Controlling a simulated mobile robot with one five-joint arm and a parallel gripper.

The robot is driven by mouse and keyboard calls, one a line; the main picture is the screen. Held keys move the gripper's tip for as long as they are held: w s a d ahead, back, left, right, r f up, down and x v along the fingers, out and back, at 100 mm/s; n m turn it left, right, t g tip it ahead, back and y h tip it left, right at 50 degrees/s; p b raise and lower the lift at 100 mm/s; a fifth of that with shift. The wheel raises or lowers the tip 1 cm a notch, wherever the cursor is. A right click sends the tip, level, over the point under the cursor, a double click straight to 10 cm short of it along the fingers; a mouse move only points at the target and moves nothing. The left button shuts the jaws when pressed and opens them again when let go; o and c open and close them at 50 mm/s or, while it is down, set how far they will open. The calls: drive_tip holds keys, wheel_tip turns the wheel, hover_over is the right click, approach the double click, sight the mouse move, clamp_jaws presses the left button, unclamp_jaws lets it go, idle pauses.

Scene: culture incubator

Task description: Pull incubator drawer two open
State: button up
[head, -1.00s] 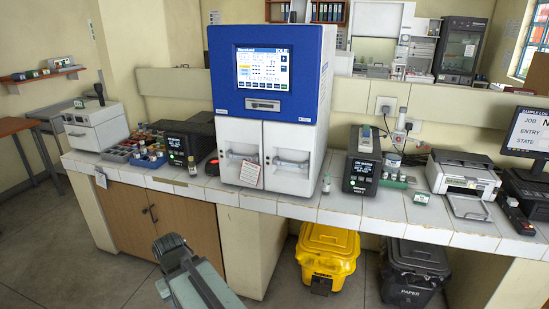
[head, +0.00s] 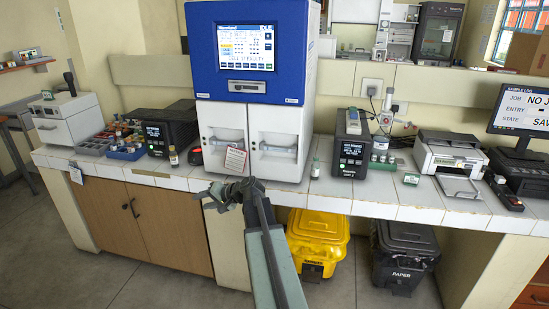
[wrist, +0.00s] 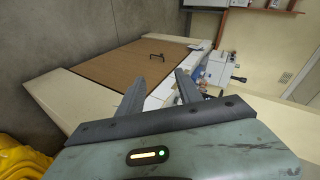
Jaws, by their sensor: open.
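The incubator has a blue upper part (head: 258,83) with a lit screen. Below it are two white drawer fronts side by side, left (head: 221,123) and right (head: 274,165), each with a horizontal handle. Both look shut; I cannot read which is number two. A paper tag (head: 235,161) hangs by the left handle. My gripper (head: 208,199) is in front of the counter edge, below the left drawer and apart from it. In the wrist view my gripper (wrist: 159,74) has its fingers spread with nothing between them.
A small vial (head: 173,155) stands left of the incubator and a bottle (head: 315,167) right of it. Brown cabinet doors (head: 170,220) are under the counter (head: 340,185). A yellow bin (head: 318,235) and a black bin (head: 402,255) stand below. Open floor lies at the left front.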

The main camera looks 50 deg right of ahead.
drive_tip(key=s+d+r+m+t+h+b, duration=0.1)
drive_tip(key=s+d+r+m+t+h, duration=0.15)
drive_tip(key=d, duration=0.85)
drive_tip(key=s+d+r+m+t+h, duration=0.1)
drive_tip(key=d+r+m+t+h, duration=0.2)
drive_tip(key=d, duration=0.8)
drive_tip(key=m+h, duration=0.3)
drive_tip(key=m, duration=0.2)
approach(274, 149)
drive_tip(key=w, duration=0.2)
drive_tip(key=shift+t, duration=0.35)
drive_tip(key=x, duration=0.7)
drive_tip(key=shift+w+d+f+b, duration=0.25)
drive_tip(key=shift+d+f+b, duration=0.05)
drive_tip(key=shift+b, duration=0.1)
clamp_jaws()
